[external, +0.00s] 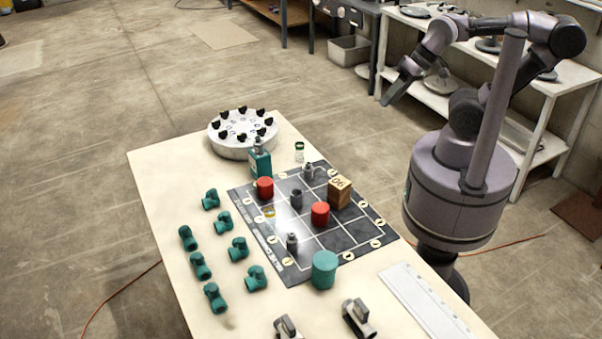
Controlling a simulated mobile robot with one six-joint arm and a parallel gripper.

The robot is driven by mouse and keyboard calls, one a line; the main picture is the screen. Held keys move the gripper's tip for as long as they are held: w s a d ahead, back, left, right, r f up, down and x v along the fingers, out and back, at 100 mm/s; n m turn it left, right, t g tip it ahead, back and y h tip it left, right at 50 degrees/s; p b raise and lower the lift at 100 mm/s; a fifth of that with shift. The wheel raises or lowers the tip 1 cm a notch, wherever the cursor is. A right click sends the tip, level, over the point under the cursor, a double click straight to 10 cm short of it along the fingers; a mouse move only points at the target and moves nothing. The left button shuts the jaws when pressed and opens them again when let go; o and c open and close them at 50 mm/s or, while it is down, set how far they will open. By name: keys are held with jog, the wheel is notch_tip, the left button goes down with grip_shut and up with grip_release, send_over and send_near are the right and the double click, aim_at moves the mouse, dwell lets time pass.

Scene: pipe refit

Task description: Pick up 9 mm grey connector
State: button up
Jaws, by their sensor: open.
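Several small grey parts stand on the dark gridded mat (337,238). A dark grey cylindrical one (297,201) is near the middle, a lighter grey one (292,243) is near the front left, and another grey one (309,171) is near the back. I cannot tell by size which is the 9 mm grey connector. My gripper (388,98) is open and empty, raised in the air to the right of the table and well apart from the mat. Its fingertips are small in this view.
On the mat stand red cylinders (320,214) and a wooden block (340,191). A teal bottle (260,163) and teal cylinder (324,269) stand at its edges. Several teal pipe fittings (200,266) lie left. A round carousel (240,148) is behind; a white strip (425,300) lies front right.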

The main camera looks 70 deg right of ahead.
jog(key=shift+o, duration=0.5)
jog(key=n+g+h+p, duration=0.25)
jog(key=n+g, duration=0.35)
jog(key=n, duration=1.5)
send_over(309, 163)
notch_tip(309, 163, down, 13)
jog(key=shift+n+y, duration=0.25)
jog(key=shift+n, duration=0.15)
jog(key=f+b, duration=0.4)
jog(key=f, duration=0.8)
jog(key=shift+w+f+b, duration=0.1)
jog(key=shift+w+b, duration=0.1)
jog(key=shift+b, duration=0.15)
notch_tip(309, 163, down, 6)
jog(key=b, duration=0.3)
jog(key=shift+s, duration=0.15)
jog(key=shift+r, duration=0.3)
grip_shut()
